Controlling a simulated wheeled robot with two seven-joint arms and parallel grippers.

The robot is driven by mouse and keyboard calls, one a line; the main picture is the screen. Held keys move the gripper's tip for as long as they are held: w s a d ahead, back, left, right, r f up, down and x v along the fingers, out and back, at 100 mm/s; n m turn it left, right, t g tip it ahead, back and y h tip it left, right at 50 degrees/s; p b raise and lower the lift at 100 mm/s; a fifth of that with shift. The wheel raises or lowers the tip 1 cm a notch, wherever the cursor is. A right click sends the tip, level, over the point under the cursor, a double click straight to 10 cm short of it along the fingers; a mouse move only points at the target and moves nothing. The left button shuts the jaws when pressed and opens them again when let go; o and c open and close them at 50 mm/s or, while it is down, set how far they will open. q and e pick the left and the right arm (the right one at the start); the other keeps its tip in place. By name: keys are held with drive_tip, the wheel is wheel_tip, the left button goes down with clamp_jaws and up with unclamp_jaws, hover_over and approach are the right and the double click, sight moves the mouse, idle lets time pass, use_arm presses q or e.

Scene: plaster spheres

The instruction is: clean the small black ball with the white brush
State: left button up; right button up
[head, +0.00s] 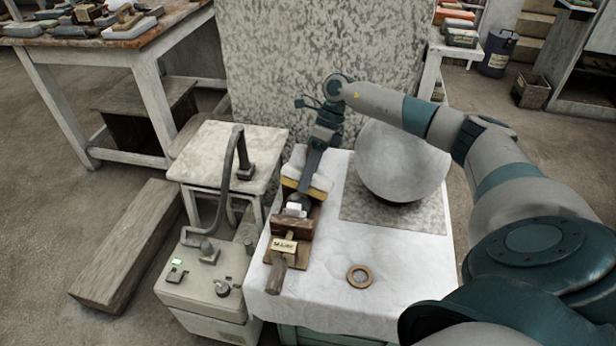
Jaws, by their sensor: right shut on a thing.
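My right gripper (312,163) reaches down from the arm that comes in from the right. It is shut on the white brush (318,181), a pale block with a yellowish band. The brush is at the far end of a wooden clamp-like holder (291,226) with a paper label. A small dark ball (300,199) shows just below the brush, partly hidden by a small white piece at the holder. I cannot tell whether brush and ball touch. My left gripper is not in view.
A large grey sphere (402,165) rests on a speckled mat to the right on the white-clothed table (400,270). A ring (360,275) lies near the front. A grey machine with a hose (222,190) stands left. A speckled panel (320,60) rises behind.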

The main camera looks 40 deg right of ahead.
drive_tip(key=shift+a+f, duration=0.25)
drive_tip(key=shift+w+a+r, duration=0.15)
drive_tip(key=shift+w+a, duration=0.05)
drive_tip(key=shift+w, duration=0.1)
drive_tip(key=shift+w, duration=0.2)
drive_tip(key=shift+w+a+r, duration=0.2)
drive_tip(key=shift+w+r, duration=0.05)
drive_tip(key=shift+w, duration=0.25)
drive_tip(key=shift+s+f, duration=0.1)
drive_tip(key=shift+f, duration=0.1)
idle(0.5)
drive_tip(key=shift+s, duration=0.1)
